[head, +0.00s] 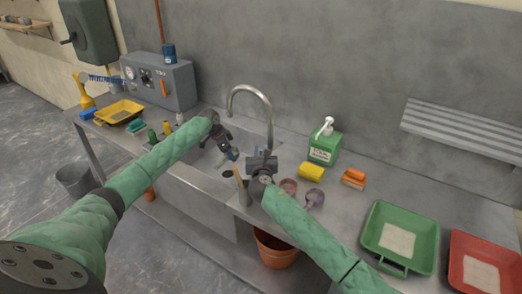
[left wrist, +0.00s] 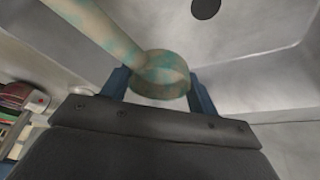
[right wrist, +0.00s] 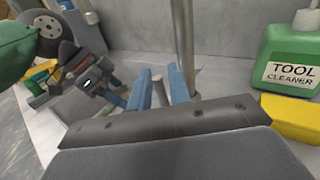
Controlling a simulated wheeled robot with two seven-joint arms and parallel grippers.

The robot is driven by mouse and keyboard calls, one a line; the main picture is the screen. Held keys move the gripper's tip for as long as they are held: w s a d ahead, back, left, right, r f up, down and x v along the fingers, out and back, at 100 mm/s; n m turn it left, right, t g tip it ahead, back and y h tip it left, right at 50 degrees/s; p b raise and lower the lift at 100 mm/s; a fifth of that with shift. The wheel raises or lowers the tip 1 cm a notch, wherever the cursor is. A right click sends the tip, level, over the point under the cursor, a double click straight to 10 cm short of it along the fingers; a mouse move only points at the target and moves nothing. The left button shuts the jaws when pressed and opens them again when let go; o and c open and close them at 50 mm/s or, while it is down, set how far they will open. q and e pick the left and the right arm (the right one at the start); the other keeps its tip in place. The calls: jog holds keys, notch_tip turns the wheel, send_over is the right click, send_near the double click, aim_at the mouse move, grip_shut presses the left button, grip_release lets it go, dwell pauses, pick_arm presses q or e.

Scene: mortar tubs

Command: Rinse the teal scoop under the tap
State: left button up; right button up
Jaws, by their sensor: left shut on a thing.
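My left gripper (head: 229,153) is over the sink (head: 205,172), shut on the teal scoop (left wrist: 162,75). In the left wrist view the scoop's round part sits between the blue fingers and its handle runs to the upper left. Its teal surface has greyish-brown patches. The dark drain (left wrist: 205,8) shows beyond it. The tap (head: 253,90) arches over the sink; I see no water coming from it. My right gripper (right wrist: 160,86) is by the tap's upright, its fingers apart.
A green tool cleaner bottle (head: 324,148), a yellow sponge (head: 311,172) and an orange block (head: 354,177) stand right of the tap. Green (head: 375,230) and red (head: 456,265) trays lie farther right.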

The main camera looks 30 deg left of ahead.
jog(key=shift+w+a, duration=0.3)
jog(key=shift+w, duration=0.15)
grip_shut()
jog(key=shift+a, duration=0.2)
jog(key=shift+a+f+n+g, duration=0.1)
jog(key=shift+a+n+g, duration=0.3)
jog(key=shift+n, duration=0.2)
